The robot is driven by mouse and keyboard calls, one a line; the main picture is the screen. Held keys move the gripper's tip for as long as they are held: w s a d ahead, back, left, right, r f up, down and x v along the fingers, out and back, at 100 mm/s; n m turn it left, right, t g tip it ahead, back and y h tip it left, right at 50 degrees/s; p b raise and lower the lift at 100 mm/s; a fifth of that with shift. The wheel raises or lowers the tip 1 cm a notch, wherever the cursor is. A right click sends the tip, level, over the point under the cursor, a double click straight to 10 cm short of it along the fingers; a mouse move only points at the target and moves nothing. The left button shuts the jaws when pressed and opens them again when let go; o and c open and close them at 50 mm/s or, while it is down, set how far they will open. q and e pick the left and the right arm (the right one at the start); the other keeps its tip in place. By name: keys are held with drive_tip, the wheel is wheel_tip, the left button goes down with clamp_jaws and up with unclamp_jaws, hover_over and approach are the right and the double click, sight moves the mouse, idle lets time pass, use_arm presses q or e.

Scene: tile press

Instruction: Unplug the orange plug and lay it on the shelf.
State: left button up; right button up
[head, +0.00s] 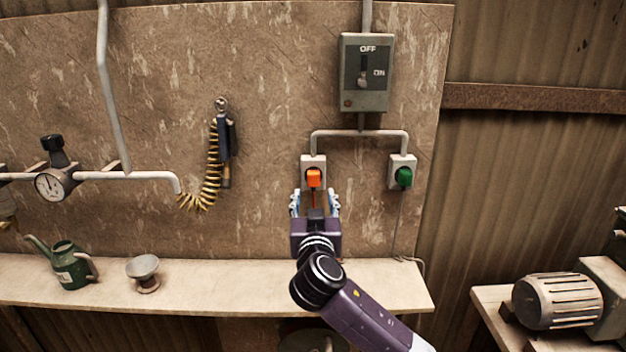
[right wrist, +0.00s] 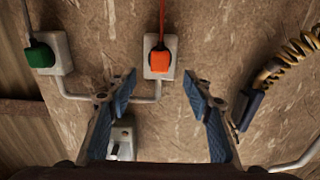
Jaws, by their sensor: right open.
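The orange plug (head: 314,177) sits in the white wall socket (head: 307,161) left of the green plug, with its orange cord hanging down. It also shows in the right wrist view (right wrist: 159,61), beyond the fingertips and between their lines. My right gripper (head: 315,204) is open and empty just below the orange plug in the head view, its blue-padded fingers (right wrist: 160,82) spread wide and apart from the plug. The shelf (head: 200,284) runs along the wall below. My left gripper is not in view.
A green plug (head: 404,178) sits in the right socket, its cord hanging to the shelf. A switch box (head: 365,95) is above. A coiled yellow hose (head: 212,165) hangs left. The shelf's middle is bare.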

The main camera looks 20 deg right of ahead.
sight(313, 181)
drive_tip(key=b+x, duration=0.2)
drive_tip(key=x, duration=0.5)
drive_tip(key=shift+w+d+f, duration=0.1)
drive_tip(key=shift+w+f, duration=0.1)
drive_tip(key=shift+w+b, duration=0.3)
drive_tip(key=shift+w, duration=0.2)
drive_tip(key=shift+w+d+r, duration=0.1)
drive_tip(key=shift+w+d, duration=0.05)
drive_tip(key=shift+b, duration=0.45)
idle(0.6)
clamp_jaws()
drive_tip(key=shift+s, duration=0.2)
drive_tip(key=shift+p+v, duration=0.5)
drive_tip(key=shift+v, duration=2.4)
